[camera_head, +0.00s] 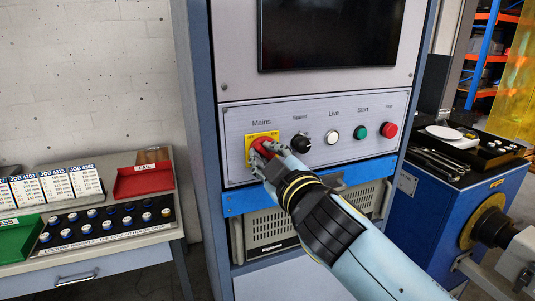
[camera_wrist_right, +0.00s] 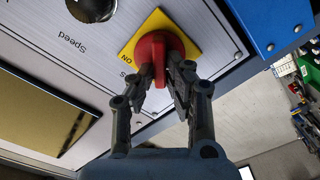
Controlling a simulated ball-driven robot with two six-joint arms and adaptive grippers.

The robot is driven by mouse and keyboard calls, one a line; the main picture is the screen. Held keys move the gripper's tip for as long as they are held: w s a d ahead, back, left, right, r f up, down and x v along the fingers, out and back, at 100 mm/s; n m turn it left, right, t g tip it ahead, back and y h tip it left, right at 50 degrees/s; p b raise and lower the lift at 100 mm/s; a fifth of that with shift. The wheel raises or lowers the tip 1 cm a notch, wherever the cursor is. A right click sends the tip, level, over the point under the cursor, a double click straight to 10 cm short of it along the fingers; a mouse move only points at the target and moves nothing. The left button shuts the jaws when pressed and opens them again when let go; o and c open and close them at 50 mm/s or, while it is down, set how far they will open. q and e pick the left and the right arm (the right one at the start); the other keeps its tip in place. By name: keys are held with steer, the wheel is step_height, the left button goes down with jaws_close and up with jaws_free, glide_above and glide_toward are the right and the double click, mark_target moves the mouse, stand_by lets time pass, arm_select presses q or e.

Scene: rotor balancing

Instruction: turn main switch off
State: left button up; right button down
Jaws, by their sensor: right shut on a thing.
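The main switch (camera_head: 262,143) is a red rotary knob on a yellow plate, under the label "Mains" at the left of the cabinet's control panel (camera_head: 320,112). My right gripper (camera_head: 264,152) reaches it from the lower right and covers part of it. In the right wrist view the red knob (camera_wrist_right: 156,55) sits between the two fingers of my right gripper (camera_wrist_right: 160,80), which is shut on its grip bar. The word "ON" is legible on the yellow plate (camera_wrist_right: 165,22) there. My left gripper is not in view.
Right of the switch are a black speed knob (camera_head: 301,142), a white button (camera_head: 332,134), a green button (camera_head: 360,130) and a red button (camera_head: 389,130). A dark screen (camera_head: 328,30) is above. A side table with trays (camera_head: 145,179) stands left, a blue machine (camera_head: 440,205) right.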

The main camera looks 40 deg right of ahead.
stand_by(0.3)
steer(key=c, duration=1.3)
jaws_free()
steer(key=shift+c, duration=0.2)
steer(key=v, duration=1.2)
steer(key=shift+a, duration=0.1)
